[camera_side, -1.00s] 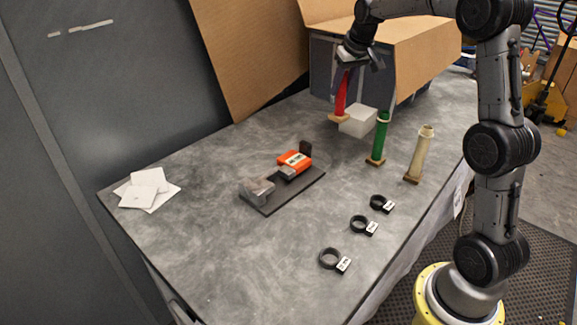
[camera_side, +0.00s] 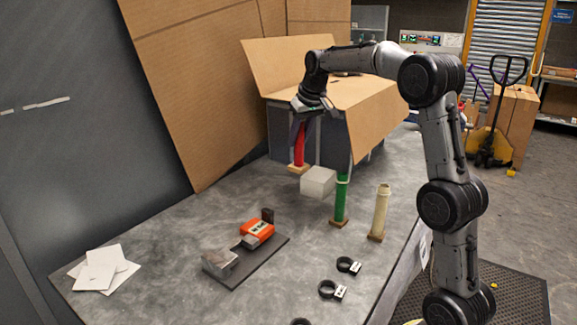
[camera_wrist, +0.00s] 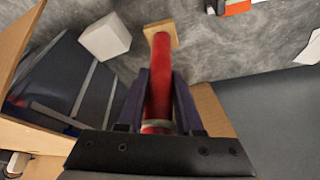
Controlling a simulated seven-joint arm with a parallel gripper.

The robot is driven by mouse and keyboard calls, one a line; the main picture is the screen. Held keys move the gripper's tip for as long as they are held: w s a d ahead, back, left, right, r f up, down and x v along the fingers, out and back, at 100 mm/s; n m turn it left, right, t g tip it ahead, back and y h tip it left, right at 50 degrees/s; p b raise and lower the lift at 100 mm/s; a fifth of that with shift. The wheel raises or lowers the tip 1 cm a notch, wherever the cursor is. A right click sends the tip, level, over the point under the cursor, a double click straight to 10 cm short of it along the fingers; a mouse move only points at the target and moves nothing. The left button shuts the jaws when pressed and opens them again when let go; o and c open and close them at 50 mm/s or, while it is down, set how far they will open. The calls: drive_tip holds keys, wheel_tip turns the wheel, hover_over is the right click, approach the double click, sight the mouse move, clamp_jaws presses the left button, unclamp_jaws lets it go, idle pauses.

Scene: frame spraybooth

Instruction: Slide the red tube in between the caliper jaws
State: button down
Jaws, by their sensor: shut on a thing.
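The red tube (camera_side: 299,151) is upright above a small wooden base (camera_side: 298,169) at the back of the table, in front of the large carton. My gripper (camera_side: 302,124) is shut on its upper part from above. In the wrist view, the red tube (camera_wrist: 161,62) runs between the two dark fingers (camera_wrist: 161,85) toward the wooden base (camera_wrist: 163,30). I cannot tell whether the base touches the table. An orange-and-grey device (camera_side: 257,232), apparently the caliper, lies on a dark board (camera_side: 262,259) at front left of the tube. Its jaw gap is not clear.
A white block (camera_side: 319,182) is close to the tube's right. A green tube (camera_side: 341,200) and a cream tube (camera_side: 380,212) stand farther right. Black rings with tags (camera_side: 348,266) lie near the right edge. White sheets (camera_side: 102,270) lie at left. An open carton (camera_side: 370,115) stands behind.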

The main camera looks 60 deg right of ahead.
drive_tip(key=s+a, duration=0.2)
drive_tip(key=a, duration=1)
drive_tip(key=s+a, duration=0.2)
drive_tip(key=a, duration=1)
wheel_tip(320, 180, down, 9)
wheel_tip(320, 180, down, 7)
drive_tip(key=shift+r, duration=0.15)
drive_tip(key=w, duration=0.6)
idle(3.1)
drive_tip(key=shift+d, duration=0.1)
drive_tip(key=c, duration=0.5)
unclamp_jaws()
